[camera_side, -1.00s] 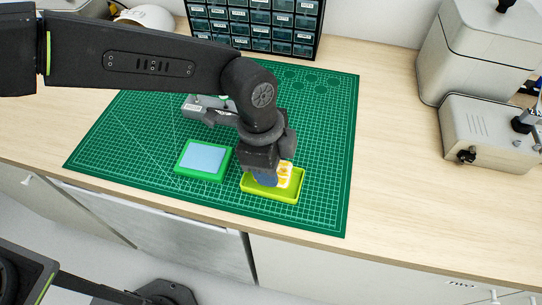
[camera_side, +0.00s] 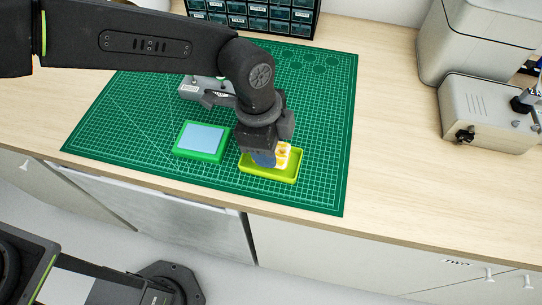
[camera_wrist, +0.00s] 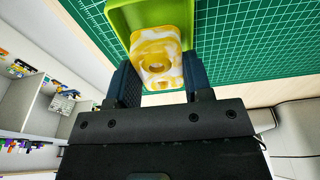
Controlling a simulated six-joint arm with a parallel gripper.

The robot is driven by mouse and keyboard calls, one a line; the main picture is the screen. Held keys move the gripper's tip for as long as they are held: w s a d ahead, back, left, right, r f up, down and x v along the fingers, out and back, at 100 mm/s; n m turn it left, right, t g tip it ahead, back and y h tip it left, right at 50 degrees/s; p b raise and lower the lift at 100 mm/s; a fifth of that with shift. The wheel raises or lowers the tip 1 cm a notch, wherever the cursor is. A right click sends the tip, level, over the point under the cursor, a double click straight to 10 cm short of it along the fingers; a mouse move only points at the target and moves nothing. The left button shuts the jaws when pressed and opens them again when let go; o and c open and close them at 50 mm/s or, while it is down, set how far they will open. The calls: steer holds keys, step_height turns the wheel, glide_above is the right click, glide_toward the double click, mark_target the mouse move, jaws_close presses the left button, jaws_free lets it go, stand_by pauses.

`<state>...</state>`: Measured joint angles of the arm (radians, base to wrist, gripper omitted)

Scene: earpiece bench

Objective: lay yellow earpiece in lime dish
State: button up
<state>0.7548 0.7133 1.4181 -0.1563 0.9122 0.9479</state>
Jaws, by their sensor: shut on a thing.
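The yellow earpiece (camera_side: 284,157), yellow with white patches, is between my gripper's dark blue fingers; it also shows in the wrist view (camera_wrist: 158,62). My gripper (camera_side: 270,160) points down at the lime dish and is shut on the earpiece. In the wrist view the two fingers (camera_wrist: 160,82) stand on either side of it. The lime dish (camera_side: 268,175) is a shallow rectangular tray on the green mat; its rim shows in the wrist view (camera_wrist: 119,27). The earpiece is over or inside the dish's back part. I cannot tell whether it touches the dish floor.
A green block with a pale blue top (camera_side: 203,138) lies left of the dish on the cutting mat (camera_side: 320,120). A grey device (camera_side: 197,88) is behind my gripper. Drawer racks (camera_side: 262,15) stand at the back. Grey machines (camera_side: 485,120) stand right. The mat's right side is clear.

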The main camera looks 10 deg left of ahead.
steer(key=shift+f, duration=0.65)
steer(key=o, duration=1.2)
steer(key=shift+c, duration=0.2)
step_height(320, 180, up, 14)
steer(key=a, duration=0.2)
steer(key=shift+f, duration=0.2)
steer(key=shift+a, duration=0.15)
